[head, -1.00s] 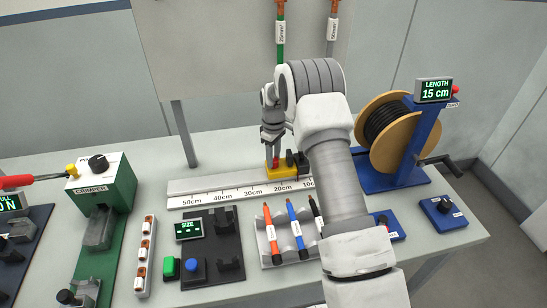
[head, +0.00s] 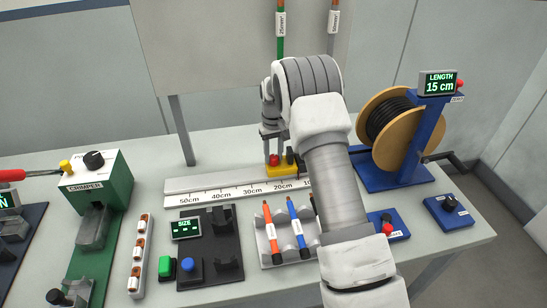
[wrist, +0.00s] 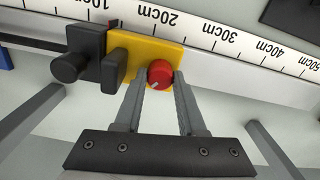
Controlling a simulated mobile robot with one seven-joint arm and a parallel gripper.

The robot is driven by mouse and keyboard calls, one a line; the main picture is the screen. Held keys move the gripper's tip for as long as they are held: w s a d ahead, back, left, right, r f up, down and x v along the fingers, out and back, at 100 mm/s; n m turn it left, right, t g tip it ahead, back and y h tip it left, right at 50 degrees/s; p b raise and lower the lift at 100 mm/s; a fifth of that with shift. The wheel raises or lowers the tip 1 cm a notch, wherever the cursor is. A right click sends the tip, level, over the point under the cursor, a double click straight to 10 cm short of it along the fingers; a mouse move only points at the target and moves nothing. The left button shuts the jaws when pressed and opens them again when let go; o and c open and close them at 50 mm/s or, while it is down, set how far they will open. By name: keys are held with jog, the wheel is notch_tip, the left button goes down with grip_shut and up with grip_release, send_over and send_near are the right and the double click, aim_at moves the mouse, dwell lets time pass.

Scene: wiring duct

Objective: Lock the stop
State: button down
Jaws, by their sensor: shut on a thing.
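The stop is a yellow block (wrist: 150,52) on the white ruler rail (wrist: 225,35), between the 10 cm and 20 cm marks in the wrist view. It also shows in the head view (head: 283,172). A red round knob (wrist: 160,73) with a pale mark sits on the block's near edge. My gripper (wrist: 163,80) has one finger on each side of the knob and is shut on it. In the head view my gripper (head: 272,150) is over the yellow block, and my arm hides the low end of the ruler.
A black clamp with a round knob (wrist: 72,67) adjoins the block. A cable spool (head: 385,128) with a blue stand and a 15 cm display (head: 438,83) is at the right.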

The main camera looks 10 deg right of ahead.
aim_at(274, 156)
jog(key=m+b, duration=0.1)
jog(key=m, duration=0.4)
jog(key=shift+m, duration=0.3)
jog(key=m, duration=0.4)
jog(key=shift+m, duration=0.4)
jog(key=shift+c, duration=2.4)
grip_release()
notch_tip(274, 156, up, 17)
jog(key=shift+r, duration=0.2)
